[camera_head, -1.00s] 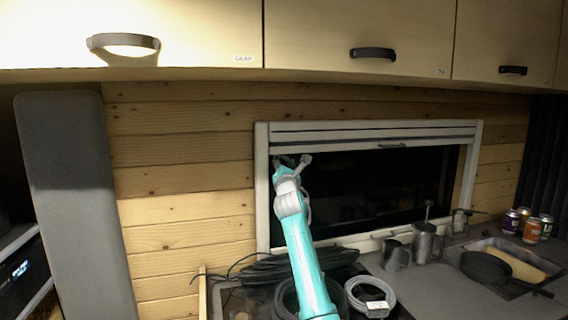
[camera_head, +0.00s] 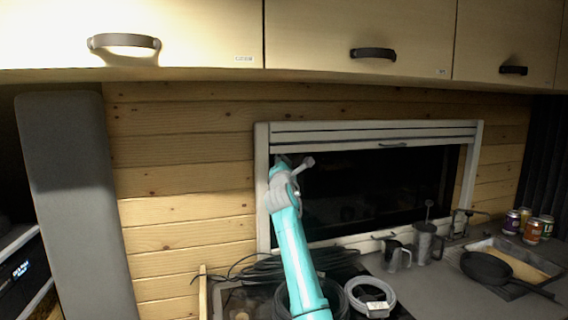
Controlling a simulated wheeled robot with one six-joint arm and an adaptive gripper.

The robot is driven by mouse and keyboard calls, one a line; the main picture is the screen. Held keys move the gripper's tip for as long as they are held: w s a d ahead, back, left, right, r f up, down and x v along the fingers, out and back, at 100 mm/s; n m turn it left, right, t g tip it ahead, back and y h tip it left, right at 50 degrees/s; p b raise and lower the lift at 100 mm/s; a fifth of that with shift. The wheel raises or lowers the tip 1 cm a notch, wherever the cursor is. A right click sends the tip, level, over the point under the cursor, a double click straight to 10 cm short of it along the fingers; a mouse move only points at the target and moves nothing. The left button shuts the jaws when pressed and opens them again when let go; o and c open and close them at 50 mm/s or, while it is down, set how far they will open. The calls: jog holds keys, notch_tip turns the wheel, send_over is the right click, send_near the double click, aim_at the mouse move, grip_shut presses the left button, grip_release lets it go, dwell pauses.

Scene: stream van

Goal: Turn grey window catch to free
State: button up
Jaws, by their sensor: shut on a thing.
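The window (camera_head: 375,190) has a pale frame and dark glass, set in the wood wall. My gripper (camera_head: 281,165) is at the upper left inner edge of the window frame, at the end of my teal arm. It is shut on the grey window catch there. The catch is small and mostly hidden behind my gripper and wrist, so its angle cannot be told. The window looks closed, with a blind (camera_head: 370,133) rolled up at the top.
Overhead cupboards (camera_head: 350,40) hang above the window. Below are coiled black cable (camera_head: 268,268), a grey hose coil (camera_head: 370,295), metal jugs (camera_head: 395,255), a pan (camera_head: 487,268) and several cans (camera_head: 533,230). A grey padded panel (camera_head: 75,190) stands left.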

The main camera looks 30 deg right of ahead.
jog(key=shift+m, duration=0.4)
jog(key=o, duration=0.9)
jog(key=shift+c, duration=0.2)
